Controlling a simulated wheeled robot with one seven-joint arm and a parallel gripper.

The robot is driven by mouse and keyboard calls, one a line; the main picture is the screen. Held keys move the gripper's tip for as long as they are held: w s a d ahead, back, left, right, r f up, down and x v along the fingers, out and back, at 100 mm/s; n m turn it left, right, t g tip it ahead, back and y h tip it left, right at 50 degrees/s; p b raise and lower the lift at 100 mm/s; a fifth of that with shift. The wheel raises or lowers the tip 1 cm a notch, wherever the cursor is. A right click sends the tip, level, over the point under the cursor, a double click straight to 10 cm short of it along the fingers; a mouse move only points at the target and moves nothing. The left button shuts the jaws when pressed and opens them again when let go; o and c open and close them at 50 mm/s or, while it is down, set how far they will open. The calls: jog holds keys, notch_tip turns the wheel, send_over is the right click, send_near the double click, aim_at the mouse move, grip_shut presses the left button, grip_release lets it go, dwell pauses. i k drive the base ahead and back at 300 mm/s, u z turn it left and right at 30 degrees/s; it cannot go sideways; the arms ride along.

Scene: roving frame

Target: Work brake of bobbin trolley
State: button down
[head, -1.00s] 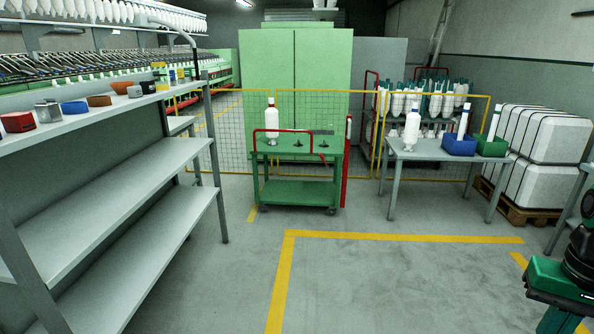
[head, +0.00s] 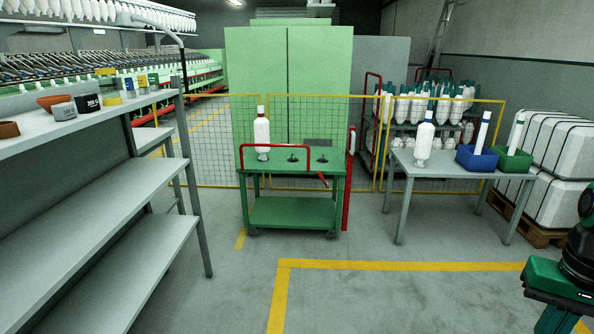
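The green bobbin trolley (head: 292,213) stands upright on castors in front of the yellow mesh fence. A red rail (head: 273,147) rises at its top left. One white bobbin (head: 262,138) stands on the top at the left, and two black pegs (head: 293,158) to its right are bare. A small red lever (head: 323,178) sticks out at the top's front right edge; it may be the brake, but its setting is too small to tell. My gripper is not in view; only a part of my own body shows at the lower right, well short of the trolley.
A grey shelf (head: 95,197) with small boxes and tins stands on the left. On the right, a grey table (head: 408,161) carries a bobbin, a blue bin (head: 477,158) and a green bin (head: 512,160). A red post (head: 346,200) stands beside the trolley. The floor in front is clear.

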aim_at(327, 186)
jog(key=z, duration=0.1)
jog(key=i, duration=1.1)
jog(key=z, duration=0.3)
jog(key=i, duration=2.05)
jog(key=z, duration=0.2)
